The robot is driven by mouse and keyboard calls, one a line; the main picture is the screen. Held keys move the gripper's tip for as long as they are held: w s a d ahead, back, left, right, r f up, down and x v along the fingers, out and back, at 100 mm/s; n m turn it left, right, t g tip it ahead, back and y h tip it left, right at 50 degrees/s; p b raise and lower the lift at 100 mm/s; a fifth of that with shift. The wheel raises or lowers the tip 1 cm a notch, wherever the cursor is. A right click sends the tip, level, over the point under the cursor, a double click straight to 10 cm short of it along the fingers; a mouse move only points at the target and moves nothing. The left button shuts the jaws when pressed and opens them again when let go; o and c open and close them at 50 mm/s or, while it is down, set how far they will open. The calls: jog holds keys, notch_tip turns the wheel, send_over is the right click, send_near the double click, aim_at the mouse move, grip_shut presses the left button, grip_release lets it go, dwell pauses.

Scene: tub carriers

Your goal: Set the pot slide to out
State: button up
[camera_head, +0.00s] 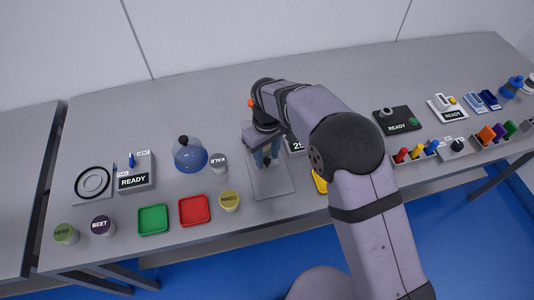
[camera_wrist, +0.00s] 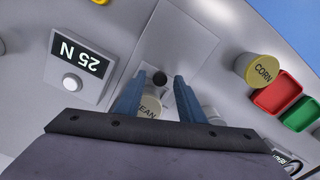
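A flat grey plate (camera_head: 268,184) lies under my gripper; I take it to be the pot slide, though no label for it can be read. The plate also shows in the wrist view (camera_wrist: 182,38), with a small dark knob (camera_wrist: 160,78) near its lower end. My gripper (camera_wrist: 160,80) points down over it, its two blue fingers apart, with the knob showing between the tips. A pale tub (camera_wrist: 150,106), its label partly hidden and reading "EAN", shows between the fingers farther down. Contact cannot be told. In the head view my arm hides much of this spot.
A "25 N" display box (camera_wrist: 76,67) stands beside the plate. On its other side are a CORN tub (camera_wrist: 263,70), red tray (camera_head: 194,210) and green tray (camera_head: 153,219). A KALE tub (camera_head: 219,164) and blue dome (camera_head: 189,155) stand close by. The back of the table is clear.

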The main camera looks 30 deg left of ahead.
jog(key=shift+f, duration=0.2)
grip_shut()
jog(key=shift+s+d+b, duration=0.35)
jog(key=shift+s+d, duration=2.75)
jog(key=shift+d, duration=0.05)
grip_release()
jog(key=shift+s, duration=0.1)
jog(key=shift+r, duration=0.1)
